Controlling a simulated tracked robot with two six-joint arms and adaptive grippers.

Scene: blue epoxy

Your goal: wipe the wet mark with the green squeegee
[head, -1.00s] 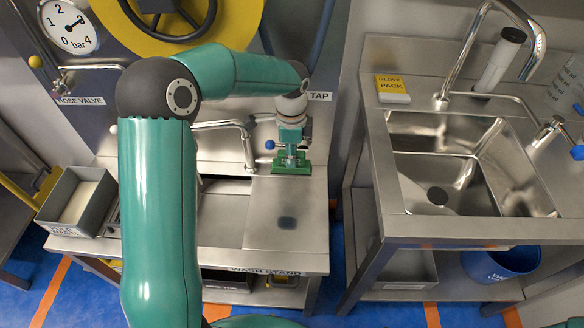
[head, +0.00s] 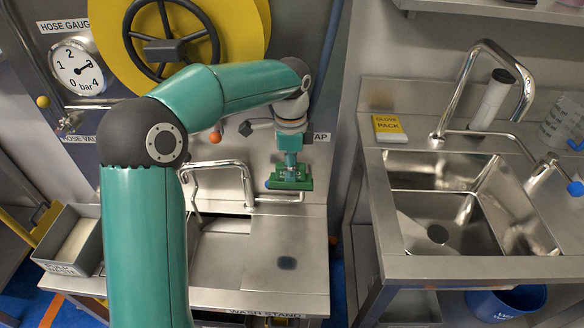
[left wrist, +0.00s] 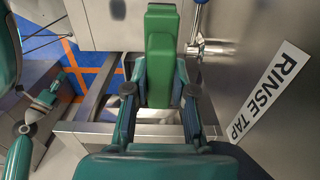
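My left gripper (head: 290,157) is at the back of the wash stand and is shut on the green squeegee (head: 289,181). The left wrist view shows the green squeegee (left wrist: 160,70) between the two fingers of my left gripper (left wrist: 158,92). The squeegee appears raised, near the back edge of the steel stand top. The wet mark (head: 287,262) is a small dark patch on the flat steel right of the basin, nearer the front than the squeegee and apart from it.
A tap (head: 220,165) stands behind the stand's basin, left of the squeegee. A grey tray (head: 70,240) is at the stand's left end. A second sink (head: 440,220) stands to the right across a gap, with a yellow glove pack (head: 389,127). The steel around the mark is clear.

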